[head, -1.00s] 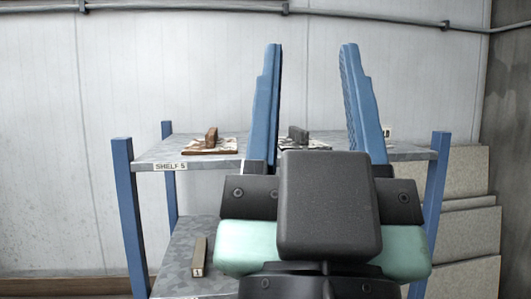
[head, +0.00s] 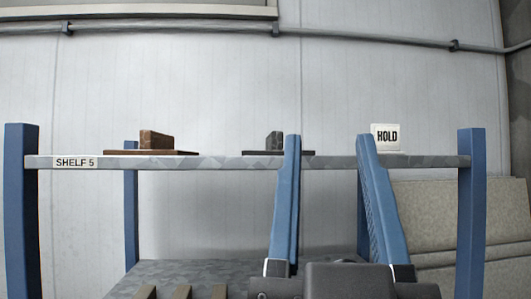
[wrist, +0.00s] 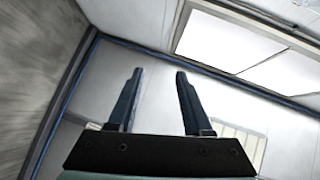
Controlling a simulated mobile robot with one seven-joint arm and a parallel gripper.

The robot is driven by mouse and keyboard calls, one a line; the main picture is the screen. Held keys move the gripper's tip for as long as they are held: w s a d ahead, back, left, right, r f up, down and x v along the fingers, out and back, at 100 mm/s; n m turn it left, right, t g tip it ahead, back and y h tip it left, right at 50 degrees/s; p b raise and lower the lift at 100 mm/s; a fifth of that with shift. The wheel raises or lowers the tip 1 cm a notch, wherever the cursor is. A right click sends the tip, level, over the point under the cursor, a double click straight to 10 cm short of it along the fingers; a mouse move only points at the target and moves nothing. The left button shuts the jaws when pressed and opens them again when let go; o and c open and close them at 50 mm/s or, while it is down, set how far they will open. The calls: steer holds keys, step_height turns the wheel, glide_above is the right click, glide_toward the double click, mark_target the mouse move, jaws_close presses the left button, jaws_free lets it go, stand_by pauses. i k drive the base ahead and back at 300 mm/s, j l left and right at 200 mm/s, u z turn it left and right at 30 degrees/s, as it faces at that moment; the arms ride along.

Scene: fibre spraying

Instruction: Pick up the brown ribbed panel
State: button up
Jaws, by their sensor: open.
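A thin brown panel (head: 118,152) lies flat on the top board of the shelf at the left, with a brown block (head: 156,140) standing on it. I see the panel nearly edge-on, so I cannot make out ribs. My gripper (head: 328,139) is open and empty, its two blue fingers pointing up in front of the shelf, right of the panel and apart from it. In the wrist view the open fingers (wrist: 158,73) have nothing between them, and the panel is not visible there.
A dark grey panel with a grey block (head: 273,141) lies mid-shelf, partly behind my left finger. A HOLD sign (head: 387,137) stands right. The top board (head: 220,162) has blue posts (head: 20,210). Upright strips (head: 181,292) show below. Pale slabs (head: 435,215) stand right.

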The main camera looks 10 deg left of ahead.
mark_target(152, 142)
steer(key=i+l+u, duration=0.1)
steer(key=u, duration=0.25)
steer(key=i+l+u, duration=0.1)
steer(key=u, duration=0.3)
steer(key=i+l+u, duration=0.1)
steer(key=u, duration=0.25)
